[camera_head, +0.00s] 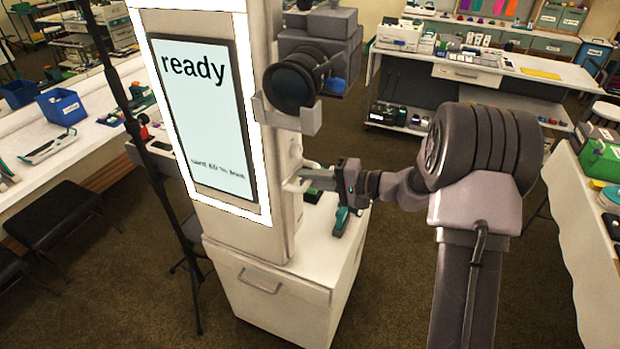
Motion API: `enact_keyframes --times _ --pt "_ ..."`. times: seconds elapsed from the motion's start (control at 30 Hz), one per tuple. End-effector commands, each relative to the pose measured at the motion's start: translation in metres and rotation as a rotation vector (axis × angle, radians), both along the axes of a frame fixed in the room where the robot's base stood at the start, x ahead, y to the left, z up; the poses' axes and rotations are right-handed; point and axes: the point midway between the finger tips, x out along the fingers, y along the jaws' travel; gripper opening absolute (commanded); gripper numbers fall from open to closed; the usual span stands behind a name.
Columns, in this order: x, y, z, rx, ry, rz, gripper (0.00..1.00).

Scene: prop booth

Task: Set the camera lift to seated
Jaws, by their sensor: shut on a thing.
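The photo booth column (280,200) stands in the middle with a lit screen (200,110) reading "ready" and a smaller line of text below. The camera (293,80) sits on a grey bracket (292,118) on the column's right side. Below it, a pale lever or handle (297,184) sticks out of the column's side. My gripper (322,182) reaches in from the right and is shut at this handle. The fingertips and the exact contact are small and partly hidden. Any marks for the lift positions cannot be read.
A white drawer base (275,290) supports the column. A dark stand pole (150,160) rises at the left, before a table with blue bins (62,107). A white counter (480,70) stands behind, and another table (590,230) is at right.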

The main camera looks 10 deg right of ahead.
Motion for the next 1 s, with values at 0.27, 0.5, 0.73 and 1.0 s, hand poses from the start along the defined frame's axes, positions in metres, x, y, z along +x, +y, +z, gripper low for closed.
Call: enact_keyframes --times 0.27,0.5,0.73,1.0 --pt "0.000 0.000 -0.006 -0.001 0.001 0.000 0.00" --pt "-0.001 0.000 -0.056 -0.002 0.003 0.001 0.00" --pt "-0.001 0.000 -0.122 -0.002 0.003 0.002 0.00" --pt "0.000 0.000 -0.131 0.000 0.002 0.001 0.00"
